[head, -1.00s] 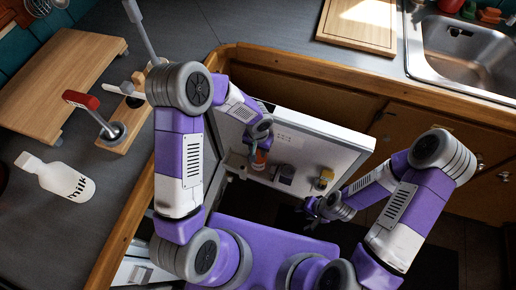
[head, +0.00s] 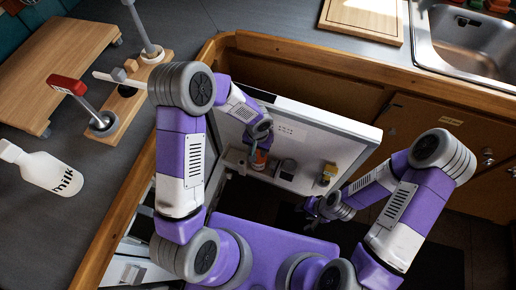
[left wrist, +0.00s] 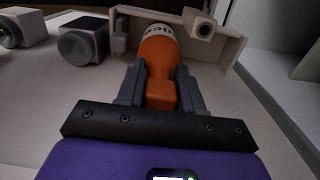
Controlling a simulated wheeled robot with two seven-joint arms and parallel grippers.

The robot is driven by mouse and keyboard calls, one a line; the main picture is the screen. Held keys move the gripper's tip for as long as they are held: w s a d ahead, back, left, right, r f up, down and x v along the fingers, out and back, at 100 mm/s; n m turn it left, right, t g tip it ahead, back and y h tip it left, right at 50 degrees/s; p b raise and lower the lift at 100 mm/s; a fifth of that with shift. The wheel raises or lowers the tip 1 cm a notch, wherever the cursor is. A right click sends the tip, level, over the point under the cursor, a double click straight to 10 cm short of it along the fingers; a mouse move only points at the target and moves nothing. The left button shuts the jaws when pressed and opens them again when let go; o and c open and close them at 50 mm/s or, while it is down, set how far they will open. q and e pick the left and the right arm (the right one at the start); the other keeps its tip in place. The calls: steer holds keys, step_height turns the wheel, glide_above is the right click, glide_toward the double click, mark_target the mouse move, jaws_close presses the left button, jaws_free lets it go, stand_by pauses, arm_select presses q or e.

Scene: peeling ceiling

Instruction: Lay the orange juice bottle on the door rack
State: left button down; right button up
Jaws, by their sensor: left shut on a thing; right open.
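The orange juice bottle (left wrist: 158,58) is orange with a white label band and dark lettering. My left gripper (left wrist: 160,85) is shut on it, one finger on each side. In the head view the bottle (head: 260,158) shows small under my left gripper (head: 259,140), at the door rack (head: 285,177) on the inside of the open fridge door. In the left wrist view the bottle's far end is at the rack wall (left wrist: 228,48); I cannot tell whether it rests there. My right gripper (head: 316,208) is open and empty, right of the fridge opening.
A milk bottle (head: 50,172) lies on the left counter. A sink (head: 470,45) is at the back right.

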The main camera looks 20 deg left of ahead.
arm_select(q)
steer(key=shift+f+b, duration=0.35)
steer(key=shift+f, duration=0.1)
arm_select(e)
steer(key=shift+f, duration=0.45)
arm_select(q)
steer(key=c, duration=0.6)
jaws_free()
steer(key=shift+c, duration=0.2)
step_height(320, 180, up, 8)
steer(key=p, duration=0.3)
steer(key=shift+f, duration=0.2)
arm_select(e)
step_height(320, 180, up, 3)
steer(key=shift+r, duration=0.1)
